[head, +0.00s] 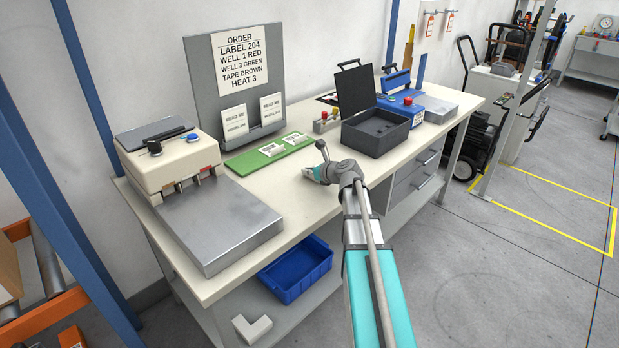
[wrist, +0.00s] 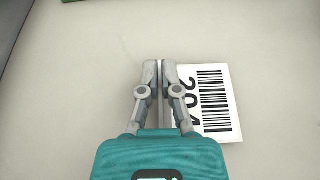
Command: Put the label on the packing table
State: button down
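The label, a white card printed "204" with a barcode, shows face-up in the wrist view (wrist: 215,100), just right of the fingers. My right finger covers part of its left side. My gripper (wrist: 161,70) has its two fingers almost together, with a narrow gap between them; no hold on the card can be made out. In the head view my gripper (head: 311,174) is low over the pale packing table (head: 275,207), near its middle. There the label is not visible behind the gripper. Whether the label touches the table is unclear.
A green board (head: 268,153) with white cards lies beyond my gripper. The grey order board (head: 235,75) stands at the back. Bare tabletop lies in front of the green board.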

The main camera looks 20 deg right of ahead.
jog(key=shift+f, duration=0.45)
jog(key=c, duration=0.8)
grip_release()
jog(key=shift+r, duration=0.15)
jog(key=shift+s+r, duration=0.1)
jog(key=shift+s, duration=0.05)
jog(key=p+v, duration=0.4)
jog(key=v, duration=0.5)
jog(key=shift+s+d+r, duration=0.15)
jog(key=shift+s, duration=0.2)
jog(key=shift+v, duration=0.95)
